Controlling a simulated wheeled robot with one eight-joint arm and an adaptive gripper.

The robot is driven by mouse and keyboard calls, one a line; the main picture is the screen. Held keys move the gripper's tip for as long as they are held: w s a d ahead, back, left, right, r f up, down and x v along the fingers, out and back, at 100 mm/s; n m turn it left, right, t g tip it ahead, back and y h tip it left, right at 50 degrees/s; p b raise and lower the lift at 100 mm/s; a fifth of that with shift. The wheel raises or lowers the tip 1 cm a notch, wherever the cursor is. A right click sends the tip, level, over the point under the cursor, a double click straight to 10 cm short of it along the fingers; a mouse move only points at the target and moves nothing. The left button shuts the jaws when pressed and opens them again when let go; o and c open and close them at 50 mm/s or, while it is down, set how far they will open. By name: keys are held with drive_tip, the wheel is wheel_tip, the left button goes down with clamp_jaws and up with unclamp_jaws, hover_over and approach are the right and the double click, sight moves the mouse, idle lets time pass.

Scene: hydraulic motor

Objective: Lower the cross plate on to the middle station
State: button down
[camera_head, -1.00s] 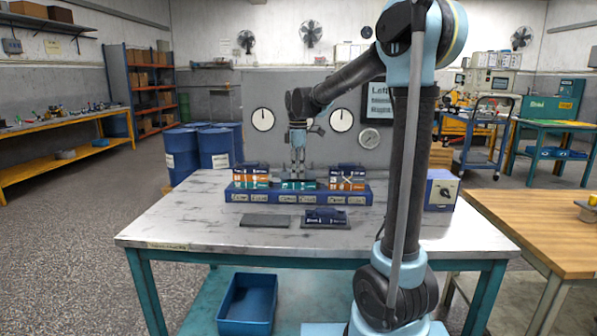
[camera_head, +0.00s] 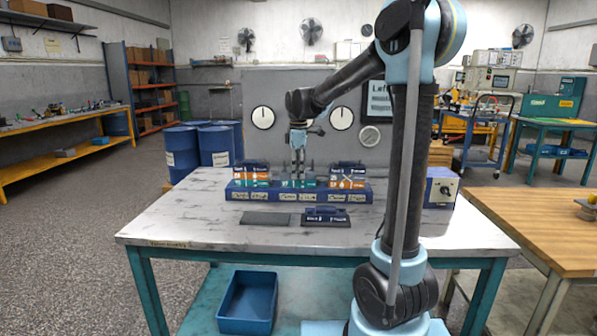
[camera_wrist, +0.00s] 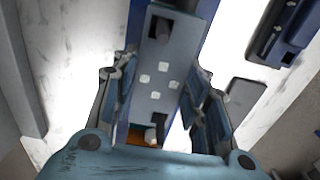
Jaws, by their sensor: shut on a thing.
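My gripper (camera_head: 298,175) points straight down at the middle station of the long blue base (camera_head: 240,194), between the left and right stations. In the wrist view its fingers (camera_wrist: 162,110) are on either side of a long grey-blue plate (camera_wrist: 155,70) and shut on it; I take this for the cross plate. The plate has several pale dots and a dark square hole towards each end. A teal block (camera_head: 298,184) shows at the middle station. The gap, if any, between plate and station is too small to tell.
Orange-marked blocks stand at the left station (camera_head: 256,175) and right station (camera_head: 348,176), close beside my gripper. In front lie a bare dark pad (camera_head: 266,219) and a navy plate with a handle (camera_head: 325,217). The tabletop's left side is clear.

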drive_tip(key=c, duration=0.8)
unclamp_jaws()
drive_tip(key=shift+c, duration=0.2)
